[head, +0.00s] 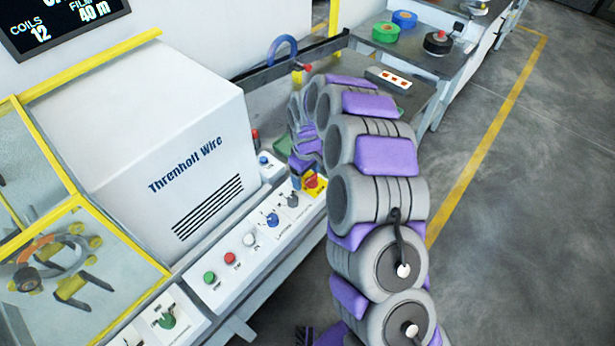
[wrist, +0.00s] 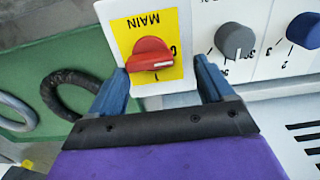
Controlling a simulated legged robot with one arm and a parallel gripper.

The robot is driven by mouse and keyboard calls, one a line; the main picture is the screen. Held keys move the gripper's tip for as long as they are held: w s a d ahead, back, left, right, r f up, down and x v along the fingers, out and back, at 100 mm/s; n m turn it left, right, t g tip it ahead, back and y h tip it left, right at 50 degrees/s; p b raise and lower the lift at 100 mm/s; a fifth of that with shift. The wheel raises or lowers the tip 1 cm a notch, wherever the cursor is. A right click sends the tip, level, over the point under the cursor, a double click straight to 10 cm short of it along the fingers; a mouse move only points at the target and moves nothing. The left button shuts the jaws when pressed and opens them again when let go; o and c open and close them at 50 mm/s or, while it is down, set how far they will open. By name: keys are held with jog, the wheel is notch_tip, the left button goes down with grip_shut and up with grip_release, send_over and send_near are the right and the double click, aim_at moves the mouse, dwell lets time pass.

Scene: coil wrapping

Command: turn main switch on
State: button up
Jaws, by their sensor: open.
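The main switch is a red rotary knob (wrist: 149,54) on a yellow plate marked MAIN (wrist: 124,30), which appears upside down in the wrist view. The knob's grip bar lies roughly level in that view, with a 0 mark by its right end and a 1 mark below. My gripper (wrist: 160,70) is open, with its blue fingertips to the left and right of the knob. Contact cannot be told. In the head view the red and yellow switch (head: 312,182) shows on the sloped panel, just below my gripper (head: 298,170).
A grey knob (wrist: 235,40) and a blue knob (wrist: 304,29) sit right of the switch in the wrist view. Green, red and white buttons (head: 249,239) line the panel. The white machine housing (head: 185,150) stands left of my arm. A black ring (wrist: 62,92) lies on green.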

aim_at(316, 182)
jog(key=shift+f, duration=0.35)
jog(key=shift+d, duration=0.3)
jog(key=shift+d+r, duration=0.15)
jog(key=shift+d, duration=1.05)
jog(key=shift+c, duration=0.8)
jog(key=shift+a, duration=0.8)
jog(key=shift+c, duration=1.4)
jog(key=shift+a+f, duration=0.25)
jog(key=shift+a, duration=0.15)
jog(key=c, duration=0.3)
jog(key=shift+d+r, duration=0.1)
jog(key=shift+d, duration=0.4)
jog(key=c, duration=0.3)
